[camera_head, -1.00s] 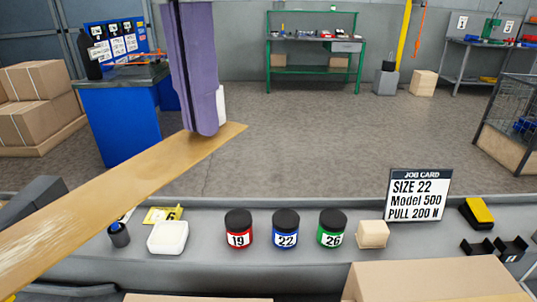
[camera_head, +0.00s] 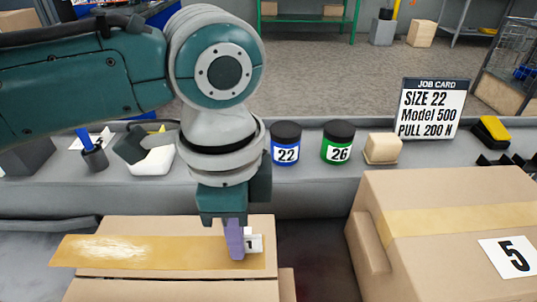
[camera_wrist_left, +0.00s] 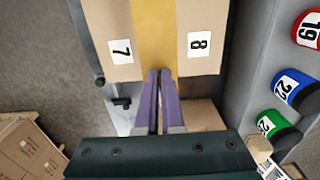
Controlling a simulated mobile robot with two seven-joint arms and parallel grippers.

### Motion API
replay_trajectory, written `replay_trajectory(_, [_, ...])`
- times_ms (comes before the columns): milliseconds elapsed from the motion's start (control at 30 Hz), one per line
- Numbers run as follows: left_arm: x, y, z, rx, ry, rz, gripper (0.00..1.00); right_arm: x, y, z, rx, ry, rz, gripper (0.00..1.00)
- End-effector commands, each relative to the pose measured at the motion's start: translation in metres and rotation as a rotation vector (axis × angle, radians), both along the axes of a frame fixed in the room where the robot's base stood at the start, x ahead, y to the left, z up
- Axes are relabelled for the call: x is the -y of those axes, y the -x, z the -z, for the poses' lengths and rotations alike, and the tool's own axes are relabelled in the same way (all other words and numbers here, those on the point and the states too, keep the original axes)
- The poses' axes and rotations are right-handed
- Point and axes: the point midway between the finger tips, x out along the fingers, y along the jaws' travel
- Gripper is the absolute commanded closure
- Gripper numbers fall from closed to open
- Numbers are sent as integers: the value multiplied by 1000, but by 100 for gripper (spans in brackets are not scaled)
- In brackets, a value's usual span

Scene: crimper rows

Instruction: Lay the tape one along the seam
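Tape one, a long tan strip (camera_head: 150,253), stretches left from my left gripper (camera_head: 237,256) in the head view. A white tag marked 1 (camera_head: 252,243) is beside the purple fingers. The fingers are shut on the tape's right end. The strip lies over a cardboard box (camera_head: 180,290), and its left end reaches past the box's left side. I cannot tell whether it touches the top. In the left wrist view the shut fingers (camera_wrist_left: 159,74) meet a tan band (camera_wrist_left: 153,30) between labels 7 (camera_wrist_left: 121,50) and 8 (camera_wrist_left: 199,43) on cardboard. My right gripper is out of view.
A taped box marked 5 (camera_head: 508,255) stands at the right, across a dark gap. Behind are a blue jar 22 (camera_head: 286,144), a green jar 26 (camera_head: 338,144), a tan block (camera_head: 382,148) and the job card (camera_head: 432,107). Red jar 19 (camera_wrist_left: 308,30) shows only in the wrist view.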

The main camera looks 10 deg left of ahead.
Motion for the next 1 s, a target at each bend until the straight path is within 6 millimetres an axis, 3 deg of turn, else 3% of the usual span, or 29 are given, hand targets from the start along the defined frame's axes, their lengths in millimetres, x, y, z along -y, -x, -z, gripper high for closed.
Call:
replay_trajectory(333, [-1,0,-4,-3,-1,-1,100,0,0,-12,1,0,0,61])
replay_trajectory(1000, [-1,0,54,-3,-1,-2,100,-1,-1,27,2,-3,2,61])
